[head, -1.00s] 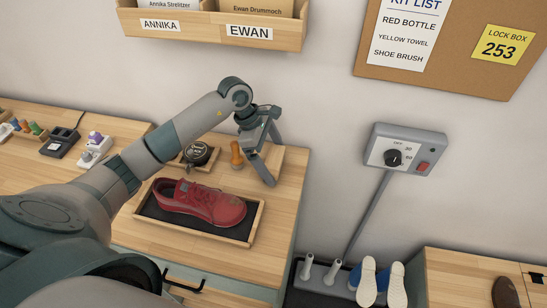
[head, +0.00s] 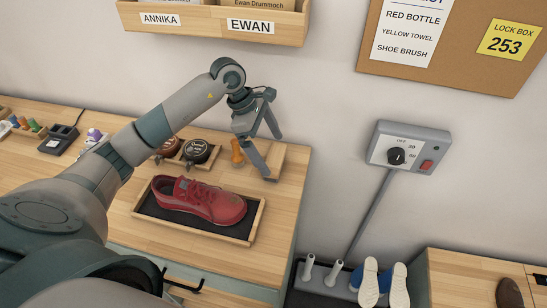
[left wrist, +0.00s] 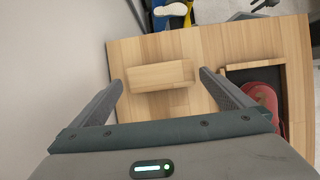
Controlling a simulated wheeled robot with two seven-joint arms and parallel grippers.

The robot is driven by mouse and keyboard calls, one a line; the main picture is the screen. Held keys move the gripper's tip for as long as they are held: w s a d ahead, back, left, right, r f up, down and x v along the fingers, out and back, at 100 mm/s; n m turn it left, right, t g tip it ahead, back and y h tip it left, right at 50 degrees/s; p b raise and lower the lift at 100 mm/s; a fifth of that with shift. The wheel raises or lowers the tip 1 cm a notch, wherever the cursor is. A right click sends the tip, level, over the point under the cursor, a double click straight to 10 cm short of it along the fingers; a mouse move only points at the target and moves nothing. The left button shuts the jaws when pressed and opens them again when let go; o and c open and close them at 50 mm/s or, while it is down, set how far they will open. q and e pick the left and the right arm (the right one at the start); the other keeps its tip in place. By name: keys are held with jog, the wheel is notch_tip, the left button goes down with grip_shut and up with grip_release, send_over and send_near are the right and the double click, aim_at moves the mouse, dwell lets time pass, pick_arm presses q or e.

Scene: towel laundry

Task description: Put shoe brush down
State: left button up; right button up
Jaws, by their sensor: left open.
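My left gripper (head: 275,157) is open over the back right corner of the wooden bench, with nothing held between its fingers. In the left wrist view, a plain pale wooden block (left wrist: 160,76) lies between and beyond the open fingertips (left wrist: 160,88). It looks apart from both fingers. I cannot tell whether this block is the shoe brush; no bristles show. An upright orange-brown handle-like piece (head: 237,152) stands just left of the gripper in the head view. My right gripper is out of view.
A red shoe (head: 200,200) lies in a dark-lined tray (head: 256,222) in front of the gripper. Polish tins (head: 196,152) stand behind it. The wall control box (head: 405,148) is to the right. A brown item (head: 508,294) lies on the right bench (head: 455,280).

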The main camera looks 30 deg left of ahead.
pick_arm(q)
jog(key=shift+b+v, duration=0.5)
jog(key=shift+v, duration=1.3)
jog(key=shift+s+f, duration=0.1)
